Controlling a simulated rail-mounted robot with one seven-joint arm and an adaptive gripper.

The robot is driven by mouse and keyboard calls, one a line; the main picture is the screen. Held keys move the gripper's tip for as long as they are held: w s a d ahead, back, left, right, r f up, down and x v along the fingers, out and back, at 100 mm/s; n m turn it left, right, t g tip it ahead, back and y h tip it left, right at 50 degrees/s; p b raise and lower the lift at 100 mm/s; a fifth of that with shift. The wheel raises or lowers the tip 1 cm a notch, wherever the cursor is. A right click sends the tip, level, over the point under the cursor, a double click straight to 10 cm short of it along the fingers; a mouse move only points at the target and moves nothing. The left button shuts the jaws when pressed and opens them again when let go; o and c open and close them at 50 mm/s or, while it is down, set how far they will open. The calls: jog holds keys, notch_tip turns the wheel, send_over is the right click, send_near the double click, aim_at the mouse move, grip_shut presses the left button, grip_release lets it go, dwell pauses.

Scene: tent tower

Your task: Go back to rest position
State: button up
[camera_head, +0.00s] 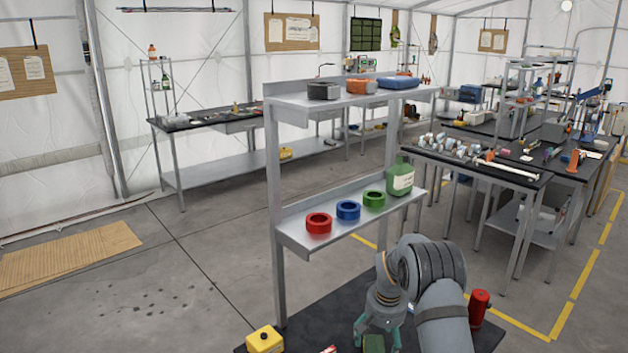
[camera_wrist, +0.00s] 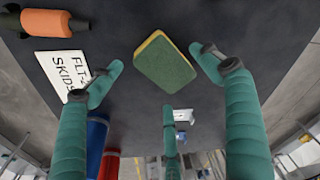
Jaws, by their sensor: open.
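My gripper (camera_head: 377,338) is low over the dark worktop (camera_head: 318,312) at the bottom of the head view. In the wrist view its teal fingers (camera_wrist: 155,68) are spread apart and nothing is held. A green sponge-like block (camera_wrist: 165,62) with a yellow edge lies on the dark surface beyond the fingertips. A green block (camera_head: 374,343) also shows between the fingers in the head view, partly cut off by the frame. Whether a finger touches it is not clear.
A metal shelf (camera_head: 300,236) rises behind the worktop, with red, blue and green rings and a green jug (camera_head: 399,178). A yellow container (camera_head: 265,340) and a red cylinder (camera_head: 480,304) stand nearby. A white lettered card (camera_wrist: 66,72) and an orange object (camera_wrist: 42,22) lie left in the wrist view.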

notch_tip(320, 180, down, 2)
jog(key=shift+w+f, duration=0.1)
jog(key=shift+r+b, duration=0.5)
jog(key=shift+r, duration=1.3)
